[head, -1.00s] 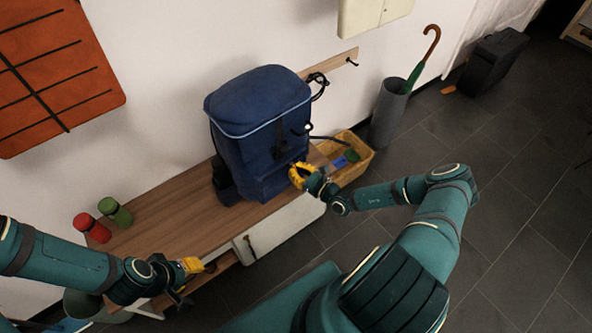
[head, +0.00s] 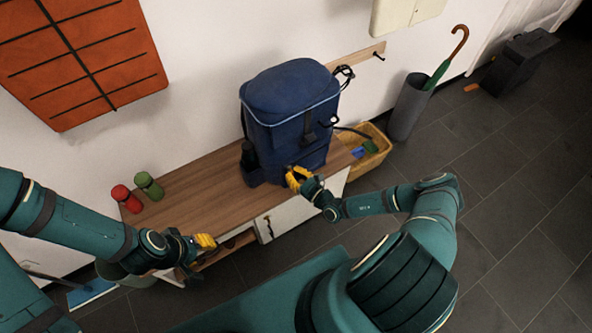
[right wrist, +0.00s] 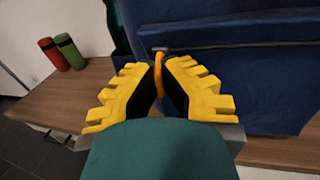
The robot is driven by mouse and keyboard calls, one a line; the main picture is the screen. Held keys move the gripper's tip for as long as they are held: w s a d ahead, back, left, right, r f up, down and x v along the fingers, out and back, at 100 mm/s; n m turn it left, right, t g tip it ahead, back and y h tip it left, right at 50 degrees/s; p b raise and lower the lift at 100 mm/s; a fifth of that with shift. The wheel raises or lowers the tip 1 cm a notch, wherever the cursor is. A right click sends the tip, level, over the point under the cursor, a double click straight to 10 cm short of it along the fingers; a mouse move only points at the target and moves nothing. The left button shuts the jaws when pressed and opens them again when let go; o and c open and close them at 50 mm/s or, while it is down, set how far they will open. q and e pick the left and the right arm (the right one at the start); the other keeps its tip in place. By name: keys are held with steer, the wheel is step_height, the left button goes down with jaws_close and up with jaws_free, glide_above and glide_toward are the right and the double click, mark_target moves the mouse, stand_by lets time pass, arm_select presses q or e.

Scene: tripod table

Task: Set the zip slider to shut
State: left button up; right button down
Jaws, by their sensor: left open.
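The blue backpack (head: 285,120) stands upright on the wooden bench top. In the right wrist view, its front (right wrist: 240,85) fills the right side, with a seam running across it. A small grey zip slider (right wrist: 160,49) with an orange pull (right wrist: 159,72) sits on this seam near the pack's left edge. My right gripper (head: 293,178) is at the lower front of the pack. Its yellow fingers (right wrist: 158,68) are closed in on the orange pull. The slider is too small to make out in the head view. My left gripper (head: 212,243) is open and empty at the bench's front edge.
A red bottle (head: 125,198) and a green bottle (head: 149,185) stand at the bench's left end. A yellow basket (head: 377,158) is right of the pack, with an umbrella stand (head: 408,108) beyond. The bench top (head: 200,180) between bottles and pack is clear.

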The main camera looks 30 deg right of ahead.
steer(key=shift+a, duration=0.1)
steer(key=c, duration=1.1)
jaws_free()
steer(key=v, duration=1.2)
